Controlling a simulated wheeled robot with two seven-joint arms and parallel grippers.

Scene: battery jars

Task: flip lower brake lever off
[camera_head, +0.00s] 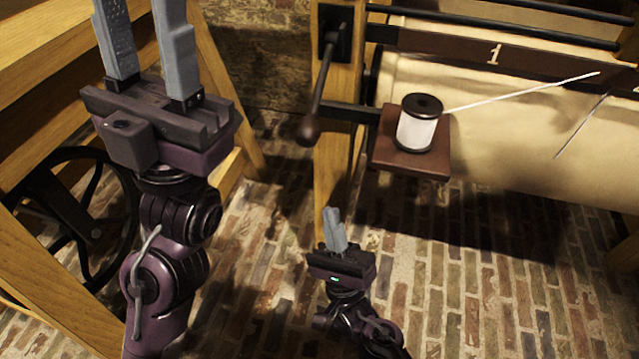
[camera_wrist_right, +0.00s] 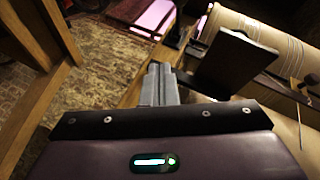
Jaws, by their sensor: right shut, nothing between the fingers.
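A dark brake lever (camera_head: 318,88) with a round knob at its lower end hangs from a black plate (camera_head: 334,32) on a wooden post. It is the only such lever I can make out in the head view, and it slants down to the left. My right gripper (camera_head: 334,212) is shut and empty, below the lever knob and apart from it, in front of the post. Its closed fingers also show in the right wrist view (camera_wrist_right: 160,75). My left gripper (camera_head: 140,20) is open and empty at the upper left, its fingertips near or past the top edge.
A small brown shelf (camera_head: 428,168) with a white thread spool (camera_head: 416,132) juts out right of the post. A cloth roller (camera_head: 500,130) lies behind it. A wooden frame (camera_head: 45,65) and black wheel (camera_head: 65,215) stand left. Brick floor is open below.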

